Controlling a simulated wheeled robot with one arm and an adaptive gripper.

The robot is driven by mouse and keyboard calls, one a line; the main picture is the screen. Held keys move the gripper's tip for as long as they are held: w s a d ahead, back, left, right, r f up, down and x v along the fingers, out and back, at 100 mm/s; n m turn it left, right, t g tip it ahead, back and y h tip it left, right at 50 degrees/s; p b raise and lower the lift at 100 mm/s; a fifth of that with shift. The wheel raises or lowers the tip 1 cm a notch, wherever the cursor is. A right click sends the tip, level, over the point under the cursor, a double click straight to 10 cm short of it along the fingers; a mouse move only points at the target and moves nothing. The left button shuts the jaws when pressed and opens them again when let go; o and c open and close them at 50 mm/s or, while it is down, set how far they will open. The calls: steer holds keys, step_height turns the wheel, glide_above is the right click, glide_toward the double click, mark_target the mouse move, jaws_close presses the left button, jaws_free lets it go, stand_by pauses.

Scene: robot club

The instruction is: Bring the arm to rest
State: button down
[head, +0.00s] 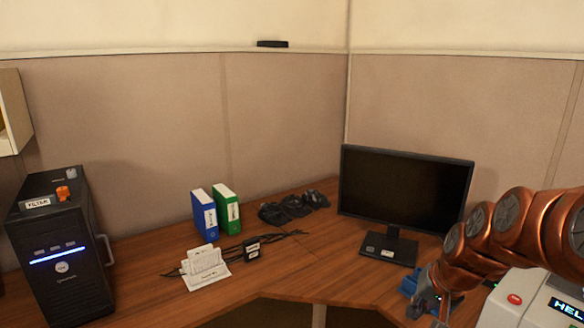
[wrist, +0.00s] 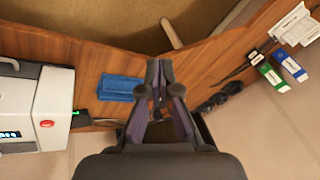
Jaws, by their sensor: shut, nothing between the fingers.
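My copper-coloured arm reaches in from the right edge of the head view, bent downward over the desk's right part. My gripper (head: 428,305) hangs at its end in the lower right, left of a white machine. In the wrist view my gripper (wrist: 159,76) has its two dark fingertips close together, shut with nothing between them. A blue object (wrist: 120,88) lies on the wood just left of the fingertips in that view; it also shows partly behind my gripper in the head view (head: 409,282).
The white machine (head: 535,302) with a red button stands at the lower right, close to my arm. A monitor (head: 404,190) stands behind. Blue (head: 204,212) and green binders (head: 227,208), cables, papers (head: 205,268) and a black computer tower (head: 62,248) are further left. Bare desk (head: 335,262) lies mid-front.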

steer(key=s+a+f+n+g+h, duration=0.1)
steer(key=s+a+n+g, duration=0.1)
steer(key=s, duration=1.1)
steer(key=s+a+f+n+g+h, duration=0.1)
steer(key=s+a, duration=0.5)
steer(key=s, duration=0.8)
steer(key=n+g, duration=0.1)
steer(key=g, duration=0.1)
steer(key=shift+s+f+g, duration=0.15)
steer(key=shift+f+g, duration=0.15)
steer(key=shift+g, duration=0.1)
